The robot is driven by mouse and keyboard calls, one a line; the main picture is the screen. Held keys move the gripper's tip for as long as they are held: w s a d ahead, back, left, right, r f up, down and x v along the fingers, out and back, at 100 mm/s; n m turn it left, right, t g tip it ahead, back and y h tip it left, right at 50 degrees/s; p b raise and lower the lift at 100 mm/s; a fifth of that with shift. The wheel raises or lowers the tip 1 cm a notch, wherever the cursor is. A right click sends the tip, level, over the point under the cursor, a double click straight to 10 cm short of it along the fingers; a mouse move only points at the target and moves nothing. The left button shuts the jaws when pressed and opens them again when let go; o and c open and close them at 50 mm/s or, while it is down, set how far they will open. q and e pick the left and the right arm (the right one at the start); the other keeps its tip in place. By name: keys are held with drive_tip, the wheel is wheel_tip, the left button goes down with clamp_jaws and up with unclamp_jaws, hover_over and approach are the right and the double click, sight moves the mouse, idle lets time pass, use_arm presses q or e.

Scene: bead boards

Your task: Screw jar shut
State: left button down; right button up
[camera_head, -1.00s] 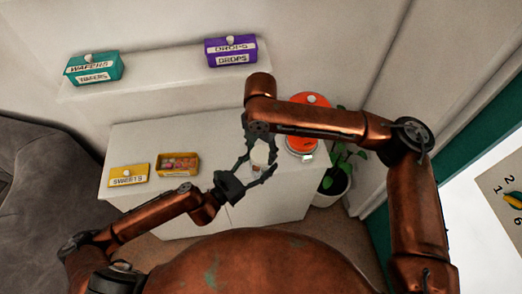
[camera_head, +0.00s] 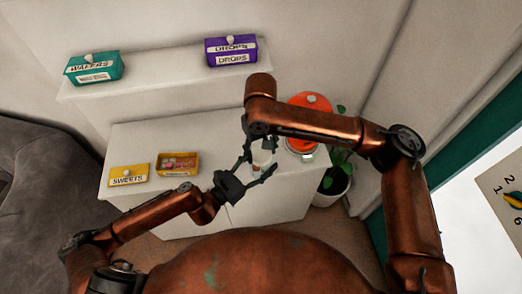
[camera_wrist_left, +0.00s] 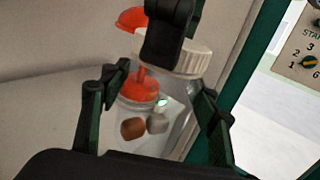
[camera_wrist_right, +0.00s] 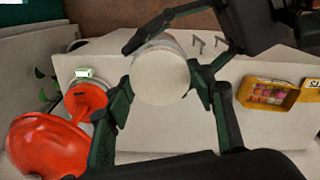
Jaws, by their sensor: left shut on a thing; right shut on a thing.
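A small clear jar (camera_head: 261,160) stands roughly upright between my two grippers, in front of the white cabinet. My left gripper (camera_head: 257,174) is shut around its glass body. In the left wrist view the jar (camera_wrist_left: 178,140) has brown and grey lumps showing in it. A cream ribbed lid (camera_wrist_left: 190,58) sits at the jar's mouth; whether it is fully seated I cannot tell. My right gripper (camera_wrist_right: 160,98) is above the jar, with its fingers shut on the sides of the round lid (camera_wrist_right: 160,77). The lid hides most of the jar in the right wrist view.
A red-orange machine (camera_head: 303,146) stands on the white cabinet top (camera_head: 135,140) close behind the jar. A yellow sweets lid (camera_head: 128,175) and an open yellow box (camera_head: 177,164) lie left. Teal (camera_head: 93,67) and purple (camera_head: 231,51) boxes sit on the shelf. A potted plant (camera_head: 334,185) stands right.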

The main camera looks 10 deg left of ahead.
drive_tip(key=shift+m, duration=0.9)
drive_tip(key=o, duration=1.4)
drive_tip(key=shift+c, duration=0.2)
drive_tip(key=shift+r, duration=0.1)
wheel_tip(320, 180, up, 12)
